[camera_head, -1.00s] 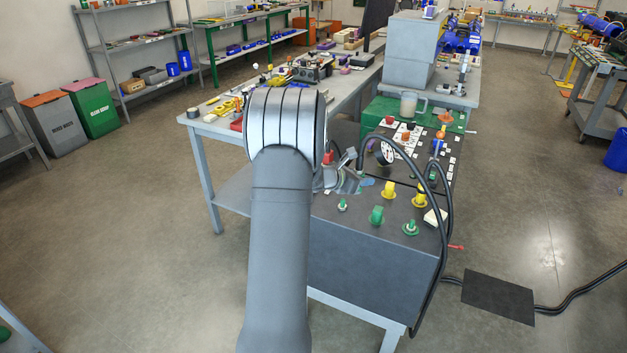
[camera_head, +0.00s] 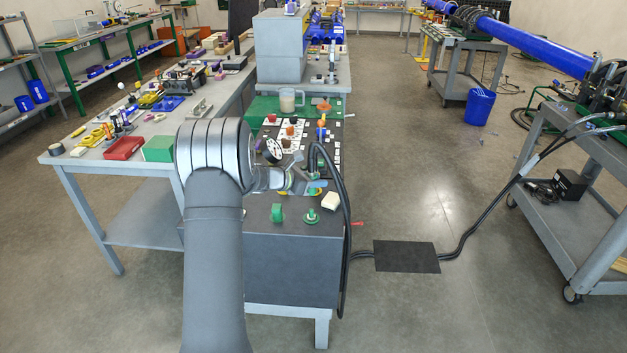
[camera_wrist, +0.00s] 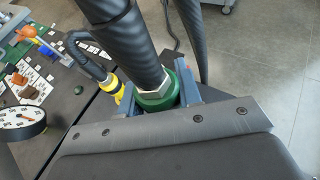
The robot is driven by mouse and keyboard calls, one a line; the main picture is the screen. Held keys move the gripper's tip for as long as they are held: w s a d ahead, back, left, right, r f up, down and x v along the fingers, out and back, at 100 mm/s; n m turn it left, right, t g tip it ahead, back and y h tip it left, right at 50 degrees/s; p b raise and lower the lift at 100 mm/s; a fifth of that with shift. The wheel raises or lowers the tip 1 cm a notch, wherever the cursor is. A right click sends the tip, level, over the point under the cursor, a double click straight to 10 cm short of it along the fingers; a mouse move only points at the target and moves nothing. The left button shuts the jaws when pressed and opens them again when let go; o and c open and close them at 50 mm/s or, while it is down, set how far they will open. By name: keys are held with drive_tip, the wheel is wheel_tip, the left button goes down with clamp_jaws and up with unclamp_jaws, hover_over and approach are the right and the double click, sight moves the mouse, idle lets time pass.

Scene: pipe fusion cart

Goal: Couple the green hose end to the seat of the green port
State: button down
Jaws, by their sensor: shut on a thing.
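My gripper (camera_wrist: 160,98) is shut on the green hose end (camera_wrist: 157,103) in the wrist view, one finger on each side of the green collar. A thick black hose (camera_wrist: 125,38) runs up and left from it. A round green fitting with a flange (camera_head: 312,216), seemingly the green port, is on the cart top nearer the camera, apart from my gripper. The underside of the hose end is hidden.
A yellow fitting (camera_wrist: 110,86) with a hose is close left of the held end. A gauge (camera_wrist: 22,120) lies further left. Black hoses (camera_head: 345,230) hang over the cart's right edge.

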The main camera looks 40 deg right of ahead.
drive_tip(key=shift+f, duration=2.75)
drive_tip(key=shift+f, duration=2.1)
drive_tip(key=c, duration=0.9)
unclamp_jaws()
drive_tip(key=shift+c, duration=0.2)
drive_tip(key=v, duration=1.7)
drive_tip(key=shift+a, duration=0.2)
drive_tip(key=shift+w+r, duration=0.1)
drive_tip(key=x, duration=1.7)
drive_tip(key=shift+d, duration=0.2)
